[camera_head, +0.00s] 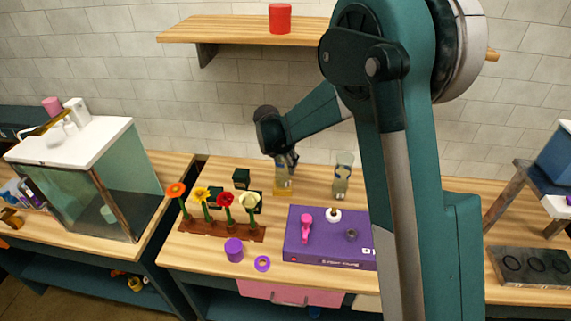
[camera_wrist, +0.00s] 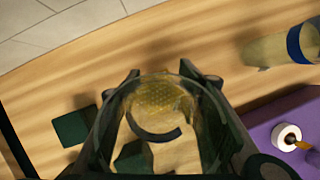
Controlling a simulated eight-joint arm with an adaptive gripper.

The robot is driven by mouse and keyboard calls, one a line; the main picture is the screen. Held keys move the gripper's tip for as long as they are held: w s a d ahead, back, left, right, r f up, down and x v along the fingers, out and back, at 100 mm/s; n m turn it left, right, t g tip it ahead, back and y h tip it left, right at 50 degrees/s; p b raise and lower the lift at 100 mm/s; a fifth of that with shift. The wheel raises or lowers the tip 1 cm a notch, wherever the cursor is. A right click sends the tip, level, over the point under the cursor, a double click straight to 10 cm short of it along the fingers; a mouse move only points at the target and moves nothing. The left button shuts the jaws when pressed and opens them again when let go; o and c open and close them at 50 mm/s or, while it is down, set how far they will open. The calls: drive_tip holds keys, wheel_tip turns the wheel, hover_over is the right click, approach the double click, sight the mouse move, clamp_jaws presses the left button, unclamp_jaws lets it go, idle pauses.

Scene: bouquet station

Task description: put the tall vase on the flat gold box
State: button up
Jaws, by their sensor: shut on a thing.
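My gripper (camera_head: 284,160) is shut on a clear glass vase, the tall vase (camera_head: 283,174), held upright above the back middle of the table. In the wrist view I look down through its open glass (camera_wrist: 208,128) between my fingers (camera_wrist: 163,82). The flat gold box (camera_head: 283,192) lies directly under the vase. Its textured gold top (camera_wrist: 155,100) shows through the glass in the wrist view. The vase's base is at or very close to the box top; I cannot tell whether they touch.
Another glass vase with a blue band (camera_head: 343,176) stands to the right. Dark green blocks (camera_head: 241,179) and a brown flower rack (camera_head: 222,229) are on the left. A purple box (camera_head: 329,250) bearing small items is at front right. A purple cup (camera_head: 234,250) stands near the front edge.

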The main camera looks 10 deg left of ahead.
drive_tip(key=shift+f, duration=0.15)
drive_tip(key=o, duration=1.2)
drive_tip(key=shift+v, duration=6.15)
drive_tip(key=shift+w, duration=0.1)
